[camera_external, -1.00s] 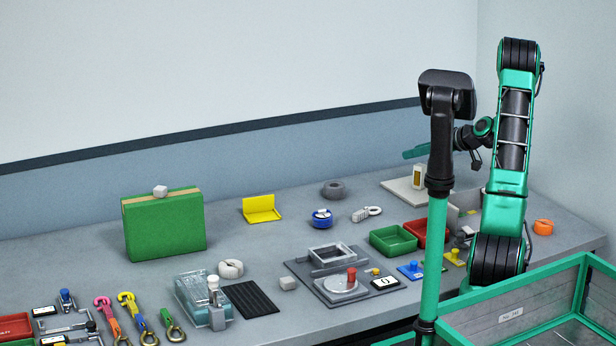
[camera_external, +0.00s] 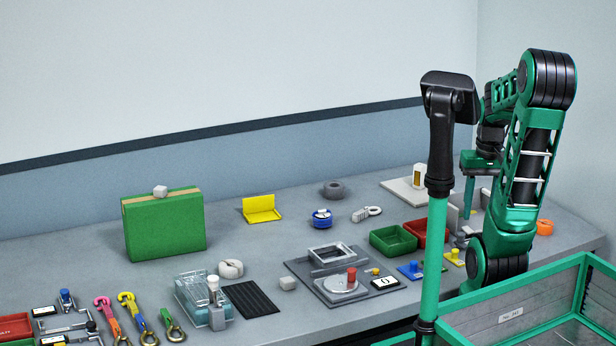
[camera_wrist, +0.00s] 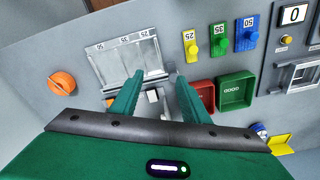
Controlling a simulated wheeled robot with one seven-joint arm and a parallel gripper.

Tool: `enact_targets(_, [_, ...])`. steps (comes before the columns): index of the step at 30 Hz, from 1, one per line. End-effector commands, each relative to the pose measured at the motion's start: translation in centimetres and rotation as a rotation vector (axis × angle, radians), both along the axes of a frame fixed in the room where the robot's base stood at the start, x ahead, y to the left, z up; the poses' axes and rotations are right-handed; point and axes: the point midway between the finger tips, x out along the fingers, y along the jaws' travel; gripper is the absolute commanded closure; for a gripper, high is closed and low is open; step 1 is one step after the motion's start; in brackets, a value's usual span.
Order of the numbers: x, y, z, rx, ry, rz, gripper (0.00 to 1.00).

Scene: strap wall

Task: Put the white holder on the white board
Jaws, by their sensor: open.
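The white board (camera_external: 397,187) lies flat at the back right of the bench in the external view. A white upright piece with a yellow face (camera_external: 418,176) stands on it; I cannot tell whether this is the holder. My gripper (camera_wrist: 160,82) is open and points down over the bench, right of the board. In the wrist view a small white-and-grey object (camera_wrist: 153,97) shows between and below the fingers, apart from them; it may be the white holder. In the external view my arm partly hides this area.
A clear-fronted tray (camera_wrist: 130,62) marked 25, 35, 50 lies just beyond the fingertips. Red (camera_wrist: 206,94) and green (camera_wrist: 236,92) bins stand right of them. Bench left of the white board is fairly clear.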

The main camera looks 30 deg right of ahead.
Motion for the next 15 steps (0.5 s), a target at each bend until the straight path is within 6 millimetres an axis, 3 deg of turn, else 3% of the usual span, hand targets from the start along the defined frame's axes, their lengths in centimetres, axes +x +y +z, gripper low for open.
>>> enact_targets(3, [-3.9, 0.7, -0.1, 0.009, 0.055, -0.093, 0.58])
enact_targets(6, [-5.8, 1.0, -0.2, 0.017, 0.085, -0.144, 0.58])
enact_targets(15, [-6.7, 1.1, -0.2, 0.019, 0.101, -0.169, 0.58])
